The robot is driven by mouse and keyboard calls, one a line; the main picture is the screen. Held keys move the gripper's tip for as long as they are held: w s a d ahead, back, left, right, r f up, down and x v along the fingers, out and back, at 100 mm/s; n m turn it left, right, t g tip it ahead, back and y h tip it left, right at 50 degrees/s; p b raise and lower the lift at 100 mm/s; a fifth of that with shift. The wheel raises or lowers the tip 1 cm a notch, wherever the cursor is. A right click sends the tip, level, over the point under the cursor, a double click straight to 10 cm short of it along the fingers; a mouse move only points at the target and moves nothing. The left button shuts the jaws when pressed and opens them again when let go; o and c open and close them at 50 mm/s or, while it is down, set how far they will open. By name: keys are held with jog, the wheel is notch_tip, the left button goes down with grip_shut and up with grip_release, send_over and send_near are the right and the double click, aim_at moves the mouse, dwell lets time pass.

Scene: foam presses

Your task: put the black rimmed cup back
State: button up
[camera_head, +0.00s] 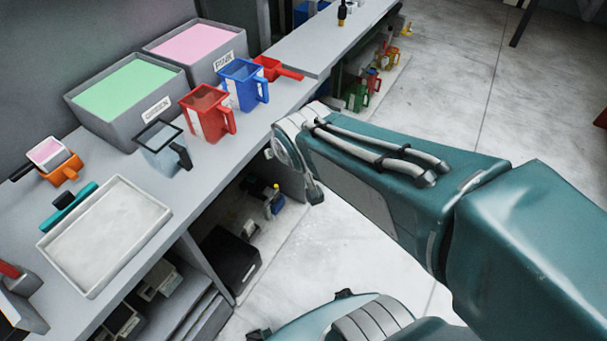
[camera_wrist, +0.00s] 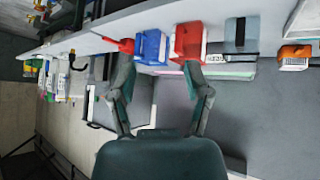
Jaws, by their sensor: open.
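The black rimmed cup (camera_head: 165,147) stands upright on the grey counter. It has grey see-through walls, a black rim and a black handle towards the counter's front edge. It stands left of the red cup (camera_head: 208,113). In the wrist view the black rimmed cup (camera_wrist: 240,38) is at the upper right, right of the red cup (camera_wrist: 187,42). My gripper (camera_wrist: 159,78) is open and empty, with its fingers spread below the blue cup and red cup in the picture. It is apart from the black rimmed cup. The head view shows only part of my gripper, beyond the counter's front edge.
A blue cup (camera_head: 243,84) and a red scoop (camera_head: 274,68) stand right of the red cup. Green (camera_head: 86,126) and pink (camera_head: 163,52) bins stand behind. A white tray (camera_head: 68,248) and orange cup (camera_head: 60,172) are at the left.

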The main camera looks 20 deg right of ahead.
jog(key=s+r+m+g, duration=0.1)
jog(key=s+r+g, duration=0.1)
jog(key=s, duration=1)
jog(key=shift+s+a+r+g+y, duration=0.15)
jog(key=shift+a+r+g+y, duration=0.2)
jog(key=shift+a+g+y, duration=0.05)
jog(key=shift+c, duration=0.4)
